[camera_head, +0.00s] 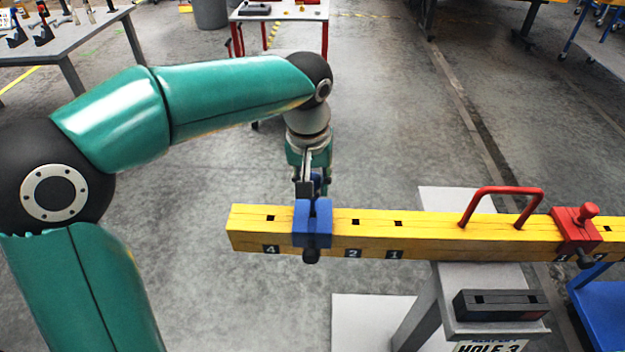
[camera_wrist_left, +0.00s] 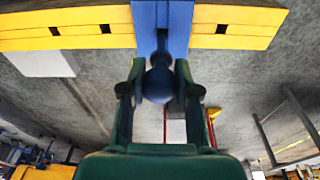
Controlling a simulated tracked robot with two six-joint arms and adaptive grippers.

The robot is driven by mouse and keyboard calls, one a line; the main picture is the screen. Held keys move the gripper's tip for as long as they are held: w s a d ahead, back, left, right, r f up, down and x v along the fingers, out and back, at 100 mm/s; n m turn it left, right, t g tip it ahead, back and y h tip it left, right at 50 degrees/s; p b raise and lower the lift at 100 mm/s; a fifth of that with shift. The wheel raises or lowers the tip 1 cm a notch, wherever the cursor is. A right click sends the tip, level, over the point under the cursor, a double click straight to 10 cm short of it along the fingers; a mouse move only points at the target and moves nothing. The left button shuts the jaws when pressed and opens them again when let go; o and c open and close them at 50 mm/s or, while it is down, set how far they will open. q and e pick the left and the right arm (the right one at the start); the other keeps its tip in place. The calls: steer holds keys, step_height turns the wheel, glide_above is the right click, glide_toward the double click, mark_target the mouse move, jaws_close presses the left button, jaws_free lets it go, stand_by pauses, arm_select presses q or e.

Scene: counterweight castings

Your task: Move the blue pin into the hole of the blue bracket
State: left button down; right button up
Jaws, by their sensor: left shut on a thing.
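The blue bracket (camera_head: 312,222) straddles the yellow beam (camera_head: 375,232) between the marks 4 and 2. It also shows at the top of the left wrist view (camera_wrist_left: 175,15). My left gripper (camera_head: 313,188) is just behind the bracket, on the far side of the beam. In the left wrist view its fingers (camera_wrist_left: 157,95) are shut around the round dark-blue knob of the blue pin (camera_wrist_left: 158,84). The pin points toward the bracket; I cannot tell how deep it sits in the hole. A dark round knob (camera_head: 311,256) shows at the bracket's near face. My right gripper is not in view.
A red handle (camera_head: 503,192) and a red bracket (camera_head: 577,228) sit on the beam's right part. A grey stand (camera_head: 480,278) under the beam carries a dark slotted block (camera_head: 501,304) and a "HOLE 3" sign (camera_head: 490,346). Floor left of the beam is clear.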

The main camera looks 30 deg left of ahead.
mark_target(313, 201)
arm_select(q)
steer(key=shift+f+b, duration=1.9)
steer(key=shift+f, duration=0.7)
steer(key=c, duration=0.8)
jaws_free()
steer(key=shift+o, duration=0.2)
step_height(313, 201, up, 12)
steer(key=s, duration=0.1)
steer(key=shift+s+d, duration=0.15)
steer(key=shift+s, duration=0.2)
steer(key=shift+f, duration=0.15)
